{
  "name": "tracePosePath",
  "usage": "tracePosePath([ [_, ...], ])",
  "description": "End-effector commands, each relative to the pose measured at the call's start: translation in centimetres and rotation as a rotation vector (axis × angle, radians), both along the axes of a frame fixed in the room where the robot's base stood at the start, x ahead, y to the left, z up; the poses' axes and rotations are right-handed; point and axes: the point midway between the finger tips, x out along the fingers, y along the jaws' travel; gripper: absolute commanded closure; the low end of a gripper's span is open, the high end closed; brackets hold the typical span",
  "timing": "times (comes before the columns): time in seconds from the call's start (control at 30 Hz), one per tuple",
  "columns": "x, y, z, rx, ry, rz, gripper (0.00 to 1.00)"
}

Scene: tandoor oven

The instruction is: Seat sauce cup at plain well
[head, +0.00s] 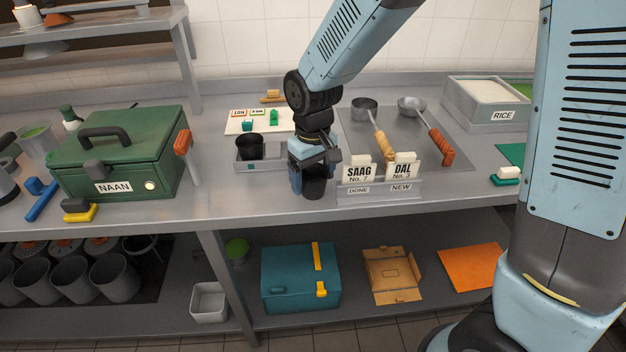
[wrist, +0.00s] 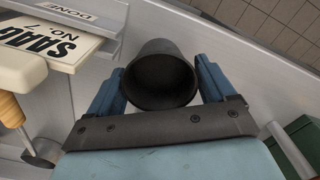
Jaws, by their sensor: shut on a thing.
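My gripper (head: 313,172) is shut on a dark sauce cup (head: 315,187) near the counter's front edge, left of the ticket rail. In the wrist view, the cup (wrist: 160,72) sits upright between my two blue fingers (wrist: 160,88), its dark mouth facing the camera. I cannot tell whether its base touches the counter. A grey holder (head: 252,166) stands just left of my gripper. A second black cup (head: 250,146) sits in its left part, above a teal mark on the front. The holder's right part looks empty but is partly hidden by my gripper.
The ticket rail (head: 378,188) with SAAG and DAL cards stands close right of the held cup. Ladles (head: 380,138) lie on a metal tray behind it. A green NAAN box (head: 120,155) stands left. A marked board (head: 258,122) lies behind the holder.

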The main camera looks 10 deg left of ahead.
Motion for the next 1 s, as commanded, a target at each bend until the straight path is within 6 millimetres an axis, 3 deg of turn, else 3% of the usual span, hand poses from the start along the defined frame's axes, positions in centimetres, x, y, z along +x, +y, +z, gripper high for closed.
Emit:
tracePosePath([
  [1.0,0.0,0.0,2.0,0.0,0.0,0.0,0.48],
])
